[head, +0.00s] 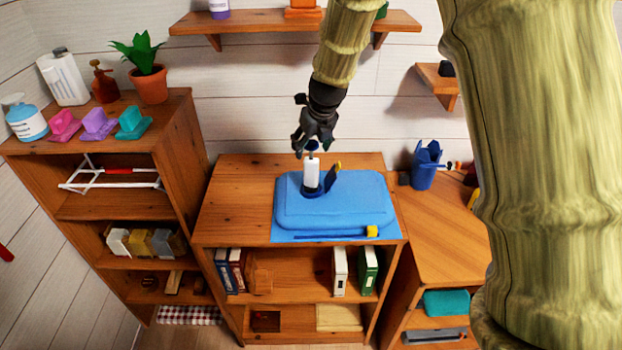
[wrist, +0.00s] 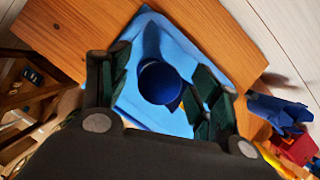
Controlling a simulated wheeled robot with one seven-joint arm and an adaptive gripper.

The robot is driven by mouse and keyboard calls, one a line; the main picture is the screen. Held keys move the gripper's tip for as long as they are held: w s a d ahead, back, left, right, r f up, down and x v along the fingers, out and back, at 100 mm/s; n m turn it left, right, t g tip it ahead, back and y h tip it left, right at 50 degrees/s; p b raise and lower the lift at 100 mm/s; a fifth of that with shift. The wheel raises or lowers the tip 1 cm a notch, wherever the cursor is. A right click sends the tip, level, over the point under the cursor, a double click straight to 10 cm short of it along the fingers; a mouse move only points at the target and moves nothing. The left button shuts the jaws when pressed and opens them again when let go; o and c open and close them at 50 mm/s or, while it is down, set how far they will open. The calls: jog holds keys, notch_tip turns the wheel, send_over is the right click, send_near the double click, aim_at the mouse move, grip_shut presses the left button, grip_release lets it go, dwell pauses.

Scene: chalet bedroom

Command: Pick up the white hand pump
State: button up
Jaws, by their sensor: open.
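The white hand pump (head: 312,173) stands upright on the blue folded item (head: 335,215) on top of the middle wooden shelf unit. It has a white body and a dark blue base and top. My gripper (head: 312,143) points down just above it, at its top. The white body is hidden below the top in that view. I cannot tell whether the fingers touch it.
A dark flat piece (head: 332,180) stands right beside the pump. A blue cup (head: 426,166) stands on the right-hand unit. The left shelf unit holds a potted plant (head: 149,82) and several bottles. A wall shelf (head: 275,22) hangs behind my arm. The middle top is bare at left.

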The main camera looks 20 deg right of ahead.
grip_shut()
jog(key=shift+r, duration=0.15)
